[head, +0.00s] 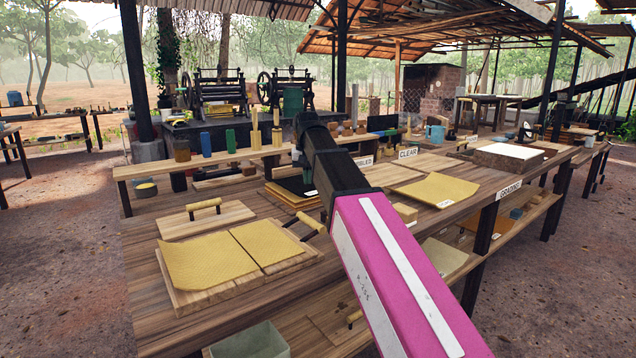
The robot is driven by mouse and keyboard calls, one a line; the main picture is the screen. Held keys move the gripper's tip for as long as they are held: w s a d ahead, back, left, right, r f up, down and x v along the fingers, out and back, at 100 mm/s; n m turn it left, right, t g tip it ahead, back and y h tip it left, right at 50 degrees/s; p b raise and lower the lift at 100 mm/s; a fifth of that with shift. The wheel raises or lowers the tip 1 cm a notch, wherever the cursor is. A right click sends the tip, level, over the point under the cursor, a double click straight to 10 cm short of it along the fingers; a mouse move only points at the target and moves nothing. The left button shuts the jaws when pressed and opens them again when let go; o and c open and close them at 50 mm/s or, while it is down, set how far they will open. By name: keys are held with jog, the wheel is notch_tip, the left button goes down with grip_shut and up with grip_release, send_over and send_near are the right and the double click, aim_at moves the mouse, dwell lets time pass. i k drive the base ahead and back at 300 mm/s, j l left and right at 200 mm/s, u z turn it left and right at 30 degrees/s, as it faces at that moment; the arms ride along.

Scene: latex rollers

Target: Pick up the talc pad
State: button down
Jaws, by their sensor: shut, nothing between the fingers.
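A flat block with a bright white top (511,151) and dark brown sides lies at the right rear of the long wooden bench (340,270). It looks like the talc pad, though no label on it can be read. Nothing covers its top. My arm, with a pink link and black joints, rises from the bottom right across the middle of the bench. Its black end stands over the bench's middle, well to the left of the white-topped block. I cannot make out my gripper's fingers; they seem hidden behind the arm.
Yellow sheets (210,262) lie on a wooden board at the front left. Another sheet (437,188) lies right of my arm, between it and the white-topped block. A raised shelf (150,170) with bottles runs along the rear. Signs stand near CLEAR (408,153) and GRADING (509,190).

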aim_at(408, 215)
jog(key=k+l, duration=0.2)
jog(key=k, duration=0.3)
jog(key=k+l, duration=0.2)
jog(key=k, duration=0.25)
